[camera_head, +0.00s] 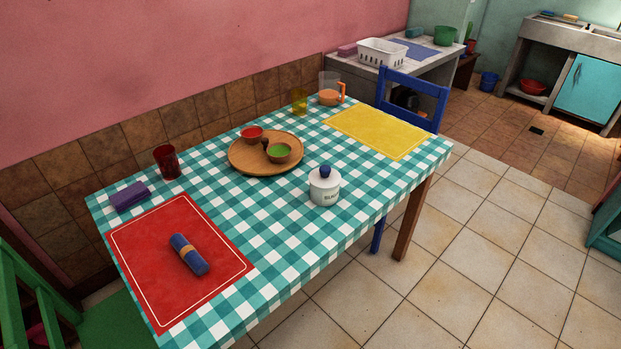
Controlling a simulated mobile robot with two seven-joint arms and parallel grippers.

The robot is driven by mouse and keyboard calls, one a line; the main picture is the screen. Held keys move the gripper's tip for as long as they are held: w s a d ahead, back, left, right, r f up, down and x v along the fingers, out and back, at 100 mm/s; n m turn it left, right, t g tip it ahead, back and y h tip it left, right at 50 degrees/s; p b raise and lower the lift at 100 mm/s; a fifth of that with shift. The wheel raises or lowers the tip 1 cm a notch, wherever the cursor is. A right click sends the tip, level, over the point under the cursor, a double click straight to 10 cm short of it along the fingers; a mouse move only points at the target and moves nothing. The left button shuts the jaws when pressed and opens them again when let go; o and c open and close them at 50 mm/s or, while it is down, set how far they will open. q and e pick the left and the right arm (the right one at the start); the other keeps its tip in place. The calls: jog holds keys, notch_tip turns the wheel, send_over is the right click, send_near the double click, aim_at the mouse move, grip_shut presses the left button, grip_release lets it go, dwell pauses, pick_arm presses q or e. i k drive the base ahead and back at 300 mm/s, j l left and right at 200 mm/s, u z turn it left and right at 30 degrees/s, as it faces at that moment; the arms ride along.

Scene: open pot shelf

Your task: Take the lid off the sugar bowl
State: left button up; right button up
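The sugar bowl (324,192) is a white pot with dark lettering on its side. It stands upright on the checked table, near the long edge on the right. Its lid (323,175) is white with a dark blue round knob, and it sits on top of the bowl. Neither of my grippers shows in the head view.
The table (290,232) has a teal checked cloth. A round wooden tray (240,164) with small bowls lies left of the sugar bowl. A red mat (150,255) bears a blue roll (189,254). A yellow mat (378,130) and blue chair (428,92) are farther back.

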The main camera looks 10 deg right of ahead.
aim_at(324, 177)
jog(key=i+l, duration=0.15)
jog(key=l, duration=0.2)
jog(key=i+l, duration=0.2)
jog(key=l, duration=0.2)
jog(key=i+l, duration=0.15)
jog(key=l, duration=0.2)
jog(key=i+l, duration=0.2)
jog(key=l, duration=0.15)
jog(key=l+u, duration=0.15)
jog(key=u, duration=1.45)
jog(key=i+l, duration=0.05)
jog(key=l, duration=0.05)
